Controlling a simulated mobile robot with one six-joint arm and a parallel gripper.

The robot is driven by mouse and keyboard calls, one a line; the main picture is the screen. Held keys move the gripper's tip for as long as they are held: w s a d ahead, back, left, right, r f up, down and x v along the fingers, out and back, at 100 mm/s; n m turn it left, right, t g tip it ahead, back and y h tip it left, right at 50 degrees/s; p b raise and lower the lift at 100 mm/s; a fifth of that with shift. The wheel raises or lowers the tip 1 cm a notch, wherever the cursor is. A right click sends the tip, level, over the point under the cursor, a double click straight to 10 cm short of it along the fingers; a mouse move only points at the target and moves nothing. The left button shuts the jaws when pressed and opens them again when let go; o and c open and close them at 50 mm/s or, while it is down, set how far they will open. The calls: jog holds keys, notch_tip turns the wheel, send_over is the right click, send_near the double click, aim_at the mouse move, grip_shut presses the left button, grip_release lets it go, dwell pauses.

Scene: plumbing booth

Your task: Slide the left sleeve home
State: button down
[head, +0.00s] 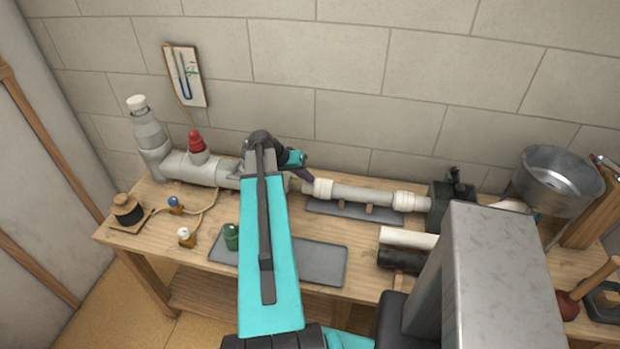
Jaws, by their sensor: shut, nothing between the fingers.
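A grey-white pipe (362,195) lies level along the back of the bench. The left sleeve (322,188), a white collar, sits around its left end. A matching right sleeve (411,201) sits around its right end. To the left is a thicker grey pipe assembly (205,169) with a red cap. The stretch between that assembly and the left sleeve is partly hidden behind my arm. My gripper (307,176) is shut and empty, close to the upper left of the left sleeve. I cannot tell whether it touches the sleeve.
Wooden supports on a dark mat (325,208) stand under the pipe. A metal bucket (558,183) stands at the right. A green jar (231,237) and grey mat (318,264) are in front. The tiled wall is close behind.

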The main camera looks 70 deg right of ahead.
jog(key=w, duration=0.2)
jog(key=shift+w+b, duration=0.3)
jog(key=b+v, duration=0.3)
jog(key=v, duration=0.6)
jog(key=shift+a+r, duration=0.2)
jog(key=shift+r, duration=0.2)
jog(key=shift+r, duration=0.1)
